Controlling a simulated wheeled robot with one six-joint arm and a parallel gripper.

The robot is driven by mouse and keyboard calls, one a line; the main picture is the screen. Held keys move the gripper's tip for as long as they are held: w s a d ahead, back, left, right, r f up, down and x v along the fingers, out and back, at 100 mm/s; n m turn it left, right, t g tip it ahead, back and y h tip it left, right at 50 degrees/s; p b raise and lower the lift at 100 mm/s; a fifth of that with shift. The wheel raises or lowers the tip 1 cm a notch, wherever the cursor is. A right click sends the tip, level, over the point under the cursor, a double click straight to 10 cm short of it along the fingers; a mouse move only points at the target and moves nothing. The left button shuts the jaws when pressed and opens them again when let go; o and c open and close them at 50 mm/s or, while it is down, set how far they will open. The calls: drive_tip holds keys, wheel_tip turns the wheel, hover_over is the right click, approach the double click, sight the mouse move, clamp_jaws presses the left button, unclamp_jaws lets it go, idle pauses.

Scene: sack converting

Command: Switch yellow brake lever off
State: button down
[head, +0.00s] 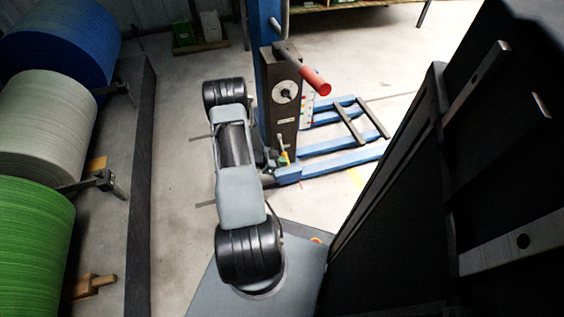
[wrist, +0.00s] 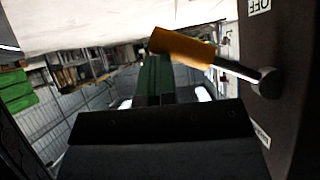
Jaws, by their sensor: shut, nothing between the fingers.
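The yellow brake lever shows in the wrist view with an orange-yellow grip (wrist: 184,46) on a metal rod that runs to a pivot on a dark panel (wrist: 295,60). The lever points left and slightly up in that picture. An upside-down OFF label (wrist: 259,5) is on the panel above the pivot. My gripper (wrist: 155,60) is shut and empty, its green-grey fingertips at the left end of the grip; I cannot tell if they touch. In the head view the yellow grip (head: 285,157) is small, low on the dark post, with my gripper beside it, mostly hidden by my arm.
A red-handled lever (head: 316,82) and a round dial (head: 285,92) are higher on the post. Blue floor rails (head: 335,156) extend right. Blue, white and green rolls (head: 38,220) stand at left. A large black panel (head: 500,170) fills the right side. Floor left of my arm is open.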

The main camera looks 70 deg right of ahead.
drive_tip(key=shift+s+a+f, duration=0.1)
drive_tip(key=shift+a+f, duration=0.05)
drive_tip(key=shift+f, duration=0.05)
drive_tip(key=w+a+r+p, duration=0.4)
drive_tip(key=a+r+p, duration=0.3)
drive_tip(key=a+r, duration=0.1)
drive_tip(key=shift+w+a+r, duration=0.3)
drive_tip(key=shift+w+a, duration=0.1)
drive_tip(key=shift+a, duration=0.05)
idle(0.4)
